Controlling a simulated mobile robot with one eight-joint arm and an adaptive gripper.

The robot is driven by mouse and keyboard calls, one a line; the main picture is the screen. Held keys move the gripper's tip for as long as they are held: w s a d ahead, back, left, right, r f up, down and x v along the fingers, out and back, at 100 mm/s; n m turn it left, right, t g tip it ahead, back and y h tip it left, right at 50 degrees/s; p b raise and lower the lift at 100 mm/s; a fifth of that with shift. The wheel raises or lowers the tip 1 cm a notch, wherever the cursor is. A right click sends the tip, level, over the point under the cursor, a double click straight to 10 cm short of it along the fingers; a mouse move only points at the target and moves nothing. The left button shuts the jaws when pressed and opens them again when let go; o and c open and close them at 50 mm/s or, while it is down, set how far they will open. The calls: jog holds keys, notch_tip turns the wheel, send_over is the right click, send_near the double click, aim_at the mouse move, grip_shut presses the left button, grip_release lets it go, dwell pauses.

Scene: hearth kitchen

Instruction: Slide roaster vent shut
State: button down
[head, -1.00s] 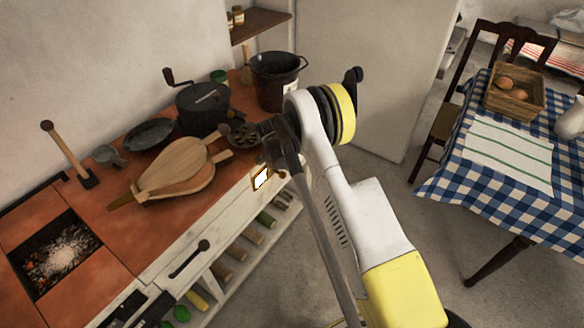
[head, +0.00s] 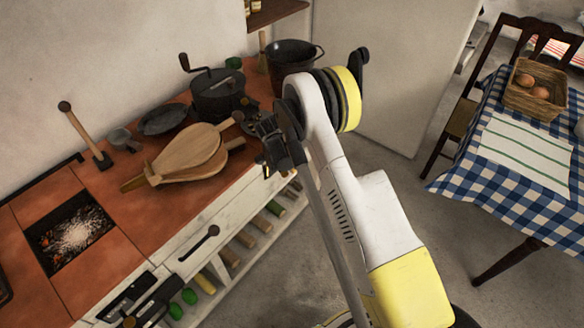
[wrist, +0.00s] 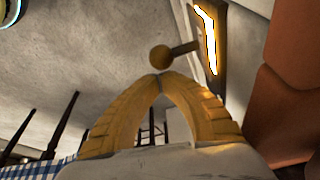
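The roaster vent (wrist: 206,42) shows in the wrist view as a brightly glowing slot in a brown frame, at upper right. A round knob (wrist: 160,57) on a short rod sticks out from it to the left. My gripper (wrist: 158,77) has its two yellowish fingers arched together, with the tips meeting just below the knob in the picture. Nothing shows between the tips; I cannot tell whether they touch the knob. In the head view my gripper (head: 268,164) is at the counter's front face and hides most of the vent, leaving a small glow beside it.
The counter (head: 150,210) holds bellows (head: 190,155), a lidded pot with a crank (head: 218,95), a mallet (head: 88,140) and an ember pit (head: 70,235). A dark bucket (head: 292,55) stands behind my arm. A checked-cloth table (head: 470,170) is at right; floor between is clear.

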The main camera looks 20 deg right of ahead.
notch_tip(320, 180, up, 10)
jog(key=p, duration=0.4)
jog(key=s+r+n+t+y, duration=0.1)
jog(key=s+r+n, duration=0.35)
jog(key=r, duration=0.85)
jog(key=s+r+n+t+y, duration=0.1)
jog(key=s+r+n, duration=0.1)
jog(key=s+r, duration=0.8)
jog(key=s+r+n+t, duration=0.1)
jog(key=s+r+n, duration=0.2)
jog(key=s, duration=0.6)
jog(key=s+a+r+n+t+y, duration=0.1)
jog(key=s+r+n+t, duration=0.1)
jog(key=s, duration=0.7)
notch_tip(320, 180, up, 2)
jog(key=shift+s+r+n+t+y, duration=0.15)
jog(key=shift+s+n+t+y, duration=0.15)
jog(key=shift+n, duration=0.45)
jog(key=shift+a, duration=0.1)
